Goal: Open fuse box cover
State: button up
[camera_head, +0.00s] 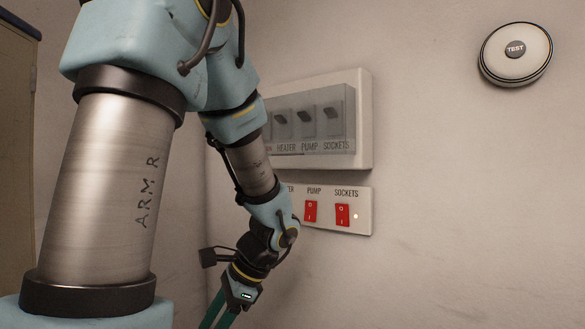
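The fuse box (365,125) is a pale housing on the wall, right of my arm. Its see-through grey cover (320,127) lies shut over a row of dark toggle switches. Labels HEATER, PUMP and SOCKETS show through it. My arm hides the left part of the box. My gripper (219,316) hangs below and left of the box, apart from it, pointing down. Its green fingers are cut off by the bottom edge of the picture, so I cannot tell whether they are open or hold anything.
A round TEST device (515,54) is on the wall at upper right. A cabinet (15,130) stands at far left. The wall at lower right is bare.

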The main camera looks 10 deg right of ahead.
jog(key=w+d+r+m+t+y+b, duration=0.2)
jog(key=w+d+r+m+t+y, duration=0.2)
jog(key=w+r+m, duration=0.2)
jog(key=m+t+y+b, duration=0.3)
jog(key=m+t+y, duration=0.3)
jog(key=t, duration=0.6)
send_near(293, 154)
jog(key=shift+m+h, duration=0.4)
jog(key=shift+h, duration=0.1)
jog(key=p+x, duration=0.1)
jog(key=x, duration=0.4)
jog(key=p+x, duration=0.1)
jog(key=x, duration=0.4)
jog(key=shift+w+p, duration=0.3)
jog(key=shift+w, duration=0.15)
jog(key=shift+f, duration=0.1)
jog(key=shift+c, duration=0.2)
grip_shut()
